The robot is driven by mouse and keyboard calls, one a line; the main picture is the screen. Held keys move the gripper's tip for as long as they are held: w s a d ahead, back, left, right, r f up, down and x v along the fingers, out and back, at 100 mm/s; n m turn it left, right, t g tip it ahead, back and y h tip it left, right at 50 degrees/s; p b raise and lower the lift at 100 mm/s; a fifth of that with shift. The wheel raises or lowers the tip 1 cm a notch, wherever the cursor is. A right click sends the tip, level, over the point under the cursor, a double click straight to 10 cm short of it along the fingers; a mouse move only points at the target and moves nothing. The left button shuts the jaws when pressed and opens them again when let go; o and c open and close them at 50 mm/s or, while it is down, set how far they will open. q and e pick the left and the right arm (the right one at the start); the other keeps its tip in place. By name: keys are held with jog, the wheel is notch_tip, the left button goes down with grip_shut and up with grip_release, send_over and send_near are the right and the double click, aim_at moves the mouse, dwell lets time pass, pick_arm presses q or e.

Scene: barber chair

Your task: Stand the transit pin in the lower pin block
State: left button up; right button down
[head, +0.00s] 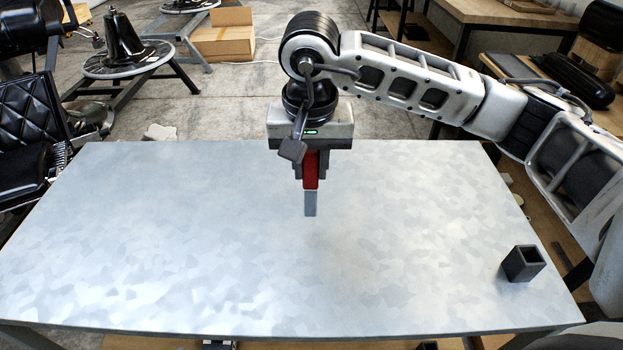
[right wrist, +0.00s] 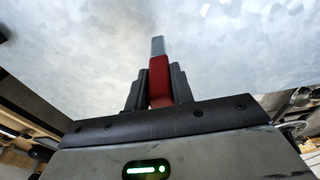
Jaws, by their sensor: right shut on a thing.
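The transit pin (head: 310,203) has a red upper part and a grey lower end. It also shows in the right wrist view (right wrist: 158,70). My right gripper (head: 308,174) is shut on the red part and holds the pin upright, grey end down, over the middle of the table. I cannot tell exactly how far the tip is above the surface. A dark, square, hollow block (head: 522,263), which looks like the lower pin block, stands on the table at the right with its opening up. It is apart from the pin. My left gripper is not in view.
The grey metal table (head: 180,240) is bare apart from the block, with wide free room at left and centre. The block stands near the table's right edge. Behind the table are a black padded chair (head: 35,130), a cardboard box (head: 225,38) and a wooden bench (head: 520,15).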

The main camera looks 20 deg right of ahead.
jog(key=shift+w+d+f, duration=0.2)
jog(key=shift+w+f, duration=0.1)
jog(key=shift+f, duration=0.6)
jog(key=shift+w+d+f, duration=0.15)
jog(key=shift+w+f, duration=0.15)
jog(key=shift+f, duration=0.65)
jog(key=shift+w+d+f, duration=0.2)
jog(key=shift+w+f, duration=0.1)
jog(key=shift+f, duration=0.6)
jog(key=shift+f, duration=0.25)
jog(key=c, duration=1.2)
grip_release()
jog(key=shift+r, duration=0.1)
jog(key=r, duration=0.4)
jog(key=s+r, duration=0.1)
jog(key=r, duration=0.7)
jog(key=shift+s+a+r, duration=0.15)
jog(key=shift+s+a, duration=0.05)
jog(key=shift+a, duration=0.1)
